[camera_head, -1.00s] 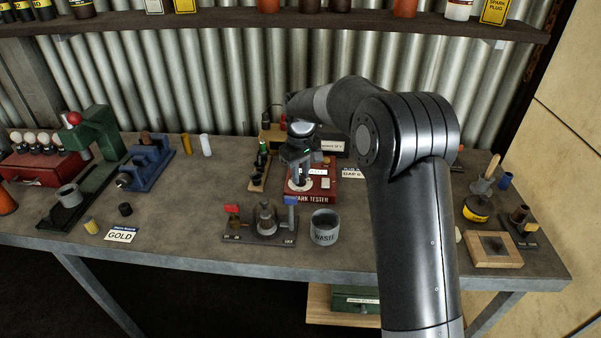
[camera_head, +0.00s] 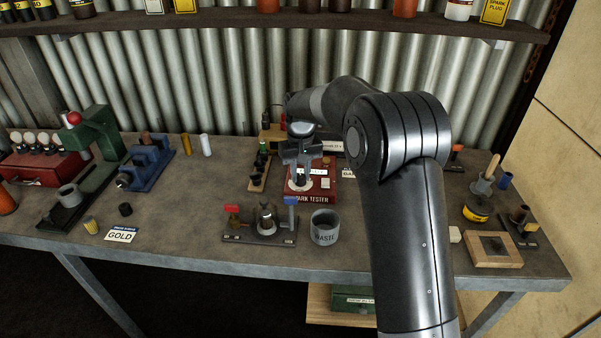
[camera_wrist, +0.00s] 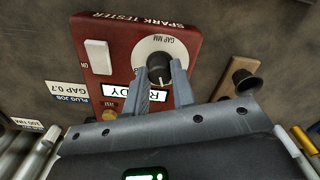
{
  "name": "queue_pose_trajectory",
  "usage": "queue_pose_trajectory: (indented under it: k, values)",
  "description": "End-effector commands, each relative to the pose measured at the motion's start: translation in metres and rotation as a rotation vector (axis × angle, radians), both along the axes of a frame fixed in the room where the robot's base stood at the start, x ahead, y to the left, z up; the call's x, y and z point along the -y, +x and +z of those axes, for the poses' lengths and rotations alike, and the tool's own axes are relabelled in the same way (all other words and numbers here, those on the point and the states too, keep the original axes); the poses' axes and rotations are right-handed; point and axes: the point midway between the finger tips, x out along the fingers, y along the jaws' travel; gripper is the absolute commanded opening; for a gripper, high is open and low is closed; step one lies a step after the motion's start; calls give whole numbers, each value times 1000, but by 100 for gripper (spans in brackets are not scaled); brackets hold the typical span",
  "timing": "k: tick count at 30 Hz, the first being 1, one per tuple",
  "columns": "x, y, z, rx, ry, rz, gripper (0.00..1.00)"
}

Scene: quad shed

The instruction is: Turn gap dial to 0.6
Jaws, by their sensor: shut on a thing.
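The spark tester (camera_head: 322,197) is a red box on the bench, and it also shows upside down in the wrist view (camera_wrist: 98,35). Its gap dial is a black knob (camera_wrist: 159,66) with a pale pointer mark on a white "GAP MM" disc (camera_wrist: 184,48). The scale value at the pointer is too small to read. My gripper (camera_wrist: 160,70) has its fingers on either side of the knob and is shut on it. In the head view my gripper (camera_head: 299,178) reaches down over the tester and hides most of the dial.
The tester carries a white ON switch (camera_wrist: 98,56), a yellow button (camera_wrist: 109,115) and a "READY" display (camera_wrist: 130,92). A card reading "GAP 0.7" (camera_wrist: 66,90) lies beside it. A grey waste cup (camera_head: 325,228) and a small stand (camera_head: 262,236) are in front.

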Motion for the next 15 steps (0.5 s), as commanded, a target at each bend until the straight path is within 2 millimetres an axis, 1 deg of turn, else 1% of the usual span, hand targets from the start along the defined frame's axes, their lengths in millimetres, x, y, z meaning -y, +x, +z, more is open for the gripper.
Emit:
queue_pose_trajectory:
  k: [5, 6, 13, 15]
  values:
    - [0, 1, 1, 4, 1, 0, 1]
    - [0, 1, 1, 4, 1, 0, 25]
    - [0, 1, 1, 2, 1, 1, 44]
    - [0, 0, 0, 2, 1, 1, 45]
